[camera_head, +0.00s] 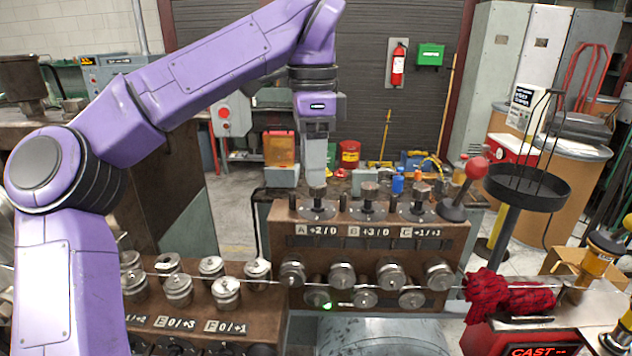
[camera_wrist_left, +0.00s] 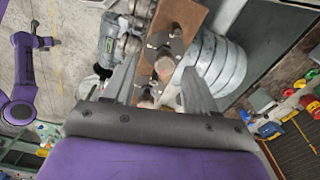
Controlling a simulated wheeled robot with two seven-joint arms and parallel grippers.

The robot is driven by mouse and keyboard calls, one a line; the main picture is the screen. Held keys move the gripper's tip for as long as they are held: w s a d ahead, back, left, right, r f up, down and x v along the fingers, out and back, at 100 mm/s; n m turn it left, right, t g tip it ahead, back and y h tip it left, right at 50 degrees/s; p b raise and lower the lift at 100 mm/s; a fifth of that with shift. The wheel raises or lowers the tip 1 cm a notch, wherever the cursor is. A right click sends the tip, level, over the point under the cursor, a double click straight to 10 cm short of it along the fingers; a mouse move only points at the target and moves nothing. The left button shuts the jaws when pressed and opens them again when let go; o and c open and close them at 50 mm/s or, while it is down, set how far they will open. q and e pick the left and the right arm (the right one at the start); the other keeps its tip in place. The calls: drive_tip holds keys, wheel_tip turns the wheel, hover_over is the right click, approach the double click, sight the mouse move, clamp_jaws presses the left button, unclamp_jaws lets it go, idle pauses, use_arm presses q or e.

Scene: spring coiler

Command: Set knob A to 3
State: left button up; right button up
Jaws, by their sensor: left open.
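Knob A (camera_head: 317,193) stands on a round dark dial on top of the brown block, above a plate (camera_head: 316,230) reading "A +2/0". My left gripper (camera_head: 317,182) points straight down over knob A, with its fingertips at or just above the knob's top. In the left wrist view the gripper (camera_wrist_left: 158,92) is open, its two grey fingers spread on either side of a round metal knob (camera_wrist_left: 165,67). I cannot tell whether a finger touches it. The pointer and dial marks are too small to read. My right gripper is not seen.
Knob B (camera_head: 369,190) and knob C (camera_head: 420,192) stand close by on the right, then a red-ball lever (camera_head: 476,168). Metal rollers (camera_head: 340,275) line the block's front, with a wire across them. A black round tray (camera_head: 527,186) stands farther right.

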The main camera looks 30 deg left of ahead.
sight(318, 196)
use_arm(q)
drive_tip(key=w+f, duration=0.1)
drive_tip(key=f, duration=0.1)
drive_tip(key=w+f, duration=0.1)
drive_tip(key=shift+f, duration=0.35)
drive_tip(key=shift+s+r, duration=0.15)
drive_tip(key=shift+s, duration=0.4)
drive_tip(key=shift+c, duration=0.7)
drive_tip(key=shift+w, duration=0.2)
drive_tip(key=c, duration=0.9)
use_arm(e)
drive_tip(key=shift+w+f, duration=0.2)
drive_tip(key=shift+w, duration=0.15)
